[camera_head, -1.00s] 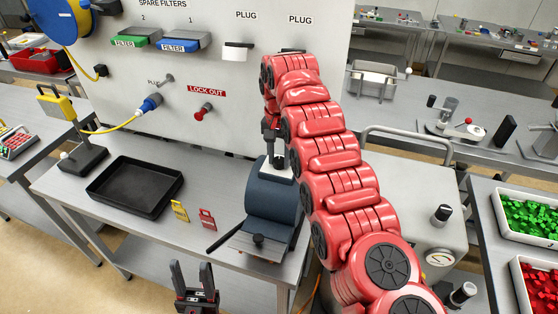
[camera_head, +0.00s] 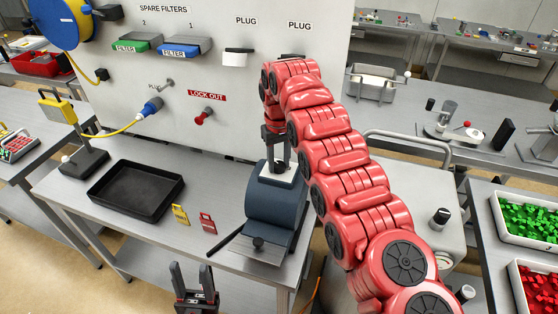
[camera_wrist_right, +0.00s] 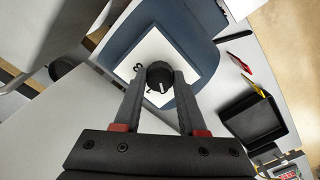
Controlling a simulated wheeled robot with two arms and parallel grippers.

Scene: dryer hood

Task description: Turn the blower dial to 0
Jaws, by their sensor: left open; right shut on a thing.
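The blower (camera_head: 272,210) is a blue-grey rounded housing on the workbench, with a white dial plate (camera_head: 268,176) on top. In the right wrist view the black blower dial (camera_wrist_right: 159,74) stands on the white plate (camera_wrist_right: 185,55), with a white line on its near side. A "3" is printed left of the dial; other numerals are hidden or unreadable. My right gripper (camera_wrist_right: 160,82) is shut on the dial, one finger on each side. It reaches the dial from above in the head view (camera_head: 280,168). My left gripper (camera_head: 192,268) is open and empty at the bench's front edge.
A black tray (camera_head: 136,190), a yellow tag (camera_head: 181,215) and a red tag (camera_head: 208,223) lie left of the blower. A panel with a red lock-out knob (camera_head: 204,116) and a blue plug (camera_head: 152,106) stands behind. A grey cabinet (camera_head: 405,185) stands right of my right arm.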

